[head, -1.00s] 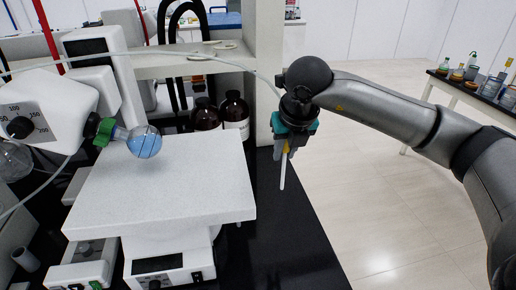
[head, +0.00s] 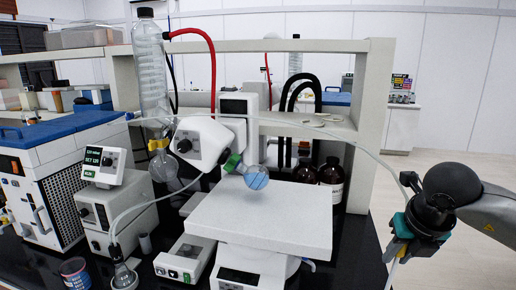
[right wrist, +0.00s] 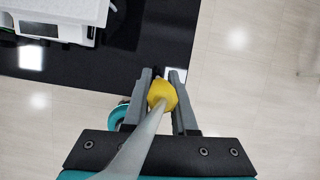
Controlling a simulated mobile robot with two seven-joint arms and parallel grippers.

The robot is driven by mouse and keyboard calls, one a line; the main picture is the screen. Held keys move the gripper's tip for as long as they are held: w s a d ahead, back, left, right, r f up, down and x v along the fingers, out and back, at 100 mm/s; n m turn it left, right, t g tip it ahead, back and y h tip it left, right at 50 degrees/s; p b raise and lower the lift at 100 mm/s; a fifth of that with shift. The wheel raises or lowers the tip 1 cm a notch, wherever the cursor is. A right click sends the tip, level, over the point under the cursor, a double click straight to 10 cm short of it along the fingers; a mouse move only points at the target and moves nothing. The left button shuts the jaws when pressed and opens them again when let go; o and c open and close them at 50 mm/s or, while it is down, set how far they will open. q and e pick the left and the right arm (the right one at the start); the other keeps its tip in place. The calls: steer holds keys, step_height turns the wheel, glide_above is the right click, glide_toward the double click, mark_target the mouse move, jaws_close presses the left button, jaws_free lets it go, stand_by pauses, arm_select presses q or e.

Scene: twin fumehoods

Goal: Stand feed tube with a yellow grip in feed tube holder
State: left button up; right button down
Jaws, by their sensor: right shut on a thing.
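My right gripper (head: 402,246) is at the right of the head view, beyond the right edge of the black bench. It is shut on the yellow grip (right wrist: 162,95) of the feed tube, which shows between the fingers in the right wrist view. A thin flexible hose (head: 330,136) arcs across to the gripper. My left gripper is not in view.
A white flat-topped unit (head: 262,215) stands mid-bench beside a rotary evaporator with a blue-filled flask (head: 256,178). Brown bottles (head: 331,172) and a shelf post (head: 374,120) stand behind.

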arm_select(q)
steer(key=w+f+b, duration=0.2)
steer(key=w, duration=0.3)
arm_select(e)
steer(key=s+a+f+m+g+b, duration=0.2)
steer(key=a+f+m+g+b, duration=0.4)
steer(key=m, duration=1.1)
steer(key=s+a+f+m+g+b, duration=0.25)
steer(key=a+f+m+b, duration=0.4)
steer(key=m, duration=1.05)
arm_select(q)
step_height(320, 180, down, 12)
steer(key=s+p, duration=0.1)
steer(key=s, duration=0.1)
arm_select(e)
steer(key=s+f, duration=0.3)
steer(key=s, duration=0.3)
steer(key=shift+d+f+g+y, duration=0.2)
steer(key=shift+d+g+y, duration=0.05)
steer(key=shift+g+y, duration=0.15)
